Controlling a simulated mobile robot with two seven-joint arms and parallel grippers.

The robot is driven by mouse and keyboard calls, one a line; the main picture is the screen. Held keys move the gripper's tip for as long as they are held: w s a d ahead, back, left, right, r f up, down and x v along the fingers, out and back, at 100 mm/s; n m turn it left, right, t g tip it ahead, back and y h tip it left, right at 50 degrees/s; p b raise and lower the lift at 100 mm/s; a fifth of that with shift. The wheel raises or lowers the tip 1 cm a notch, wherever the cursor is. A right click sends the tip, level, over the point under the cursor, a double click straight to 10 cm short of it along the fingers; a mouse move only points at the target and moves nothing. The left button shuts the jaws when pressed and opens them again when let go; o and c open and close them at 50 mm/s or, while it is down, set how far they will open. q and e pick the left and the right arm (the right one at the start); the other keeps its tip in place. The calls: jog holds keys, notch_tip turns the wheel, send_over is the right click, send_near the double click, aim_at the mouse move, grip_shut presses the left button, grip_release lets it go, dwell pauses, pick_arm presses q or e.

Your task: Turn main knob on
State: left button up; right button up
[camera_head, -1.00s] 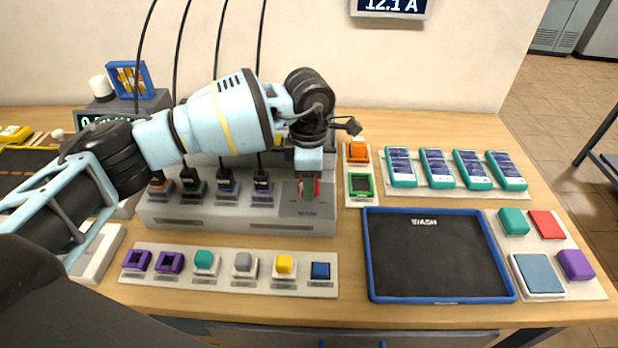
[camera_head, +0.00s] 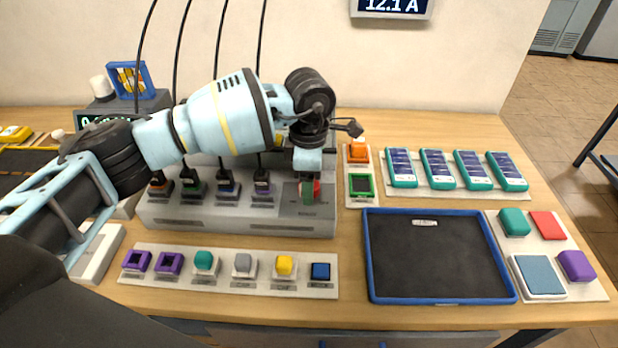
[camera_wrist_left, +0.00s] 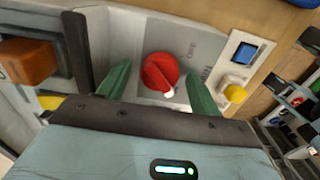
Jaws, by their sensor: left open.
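The red main knob (camera_head: 317,188) sits on a grey plate (camera_head: 296,189) at the right end of the charger box. In the left wrist view the round red knob (camera_wrist_left: 158,70) has a white pointer tip toward the picture's bottom right. My left gripper (camera_head: 307,191) is over the knob, coming from above. Its green fingers stand apart, one on each side of the knob, in the left wrist view (camera_wrist_left: 159,73). I see gaps between fingers and knob there. In the head view a finger partly hides the knob. My right gripper is not in view.
The grey charger box (camera_head: 236,220) holds several plugged units with cables left of the knob. A strip of coloured blocks (camera_head: 230,287) lies in front. A blue-rimmed black tray (camera_head: 440,302) and an orange-and-green strip (camera_head: 360,195) are at the right.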

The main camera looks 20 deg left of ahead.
pick_arm(q)
notch_tip(320, 180, up, 7)
jog(key=shift+f, duration=0.1)
jog(key=shift+r, duration=0.5)
dwell(0.4)
